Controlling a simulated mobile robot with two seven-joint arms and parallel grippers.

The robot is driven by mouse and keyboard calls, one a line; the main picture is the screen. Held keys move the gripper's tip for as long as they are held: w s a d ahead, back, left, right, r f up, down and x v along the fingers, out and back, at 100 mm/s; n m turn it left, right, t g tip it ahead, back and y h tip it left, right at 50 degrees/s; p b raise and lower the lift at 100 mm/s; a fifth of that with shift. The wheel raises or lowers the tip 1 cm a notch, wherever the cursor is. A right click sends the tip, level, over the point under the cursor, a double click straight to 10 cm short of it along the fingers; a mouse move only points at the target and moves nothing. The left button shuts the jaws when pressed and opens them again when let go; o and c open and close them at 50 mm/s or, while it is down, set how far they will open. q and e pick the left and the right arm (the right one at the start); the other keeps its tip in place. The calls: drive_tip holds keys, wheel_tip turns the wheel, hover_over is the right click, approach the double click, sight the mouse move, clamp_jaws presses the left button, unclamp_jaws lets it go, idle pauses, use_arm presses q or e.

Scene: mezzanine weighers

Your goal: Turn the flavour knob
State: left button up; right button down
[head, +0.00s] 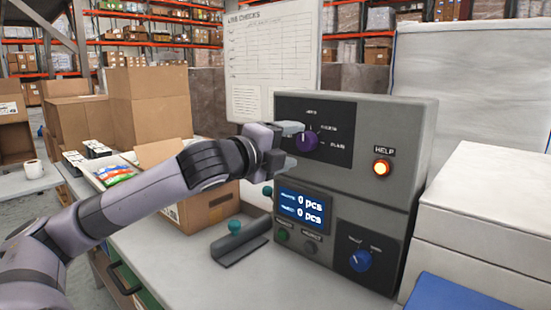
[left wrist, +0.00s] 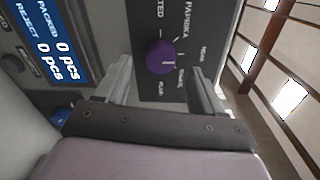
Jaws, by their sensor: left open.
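The purple flavour knob (head: 307,141) sits on the dark upper panel of the grey machine (head: 420,135), with small printed labels around it. In the left wrist view the same knob (left wrist: 160,56) lies ahead of the gap between my fingers, and a pale line shows on its face. My left gripper (head: 287,146) is open and empty, just left of the knob in the head view. Its two fingers (left wrist: 161,85) stand to either side of the knob in the left wrist view. I cannot tell whether a finger touches it. My right gripper is out of view.
Below the knob are a display (head: 303,208) reading 0 pcs twice and a blue knob (head: 360,260). An orange HELP lamp (head: 381,168) glows at the right. A paper chart (head: 270,55) stands behind. Cardboard boxes (head: 148,105) are at left, a white box (head: 490,210) at right.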

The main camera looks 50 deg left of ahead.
use_arm(q)
drive_tip(key=shift+s+d+r, duration=0.1)
drive_tip(key=shift+s+d, duration=0.05)
drive_tip(key=shift+s, duration=1.7)
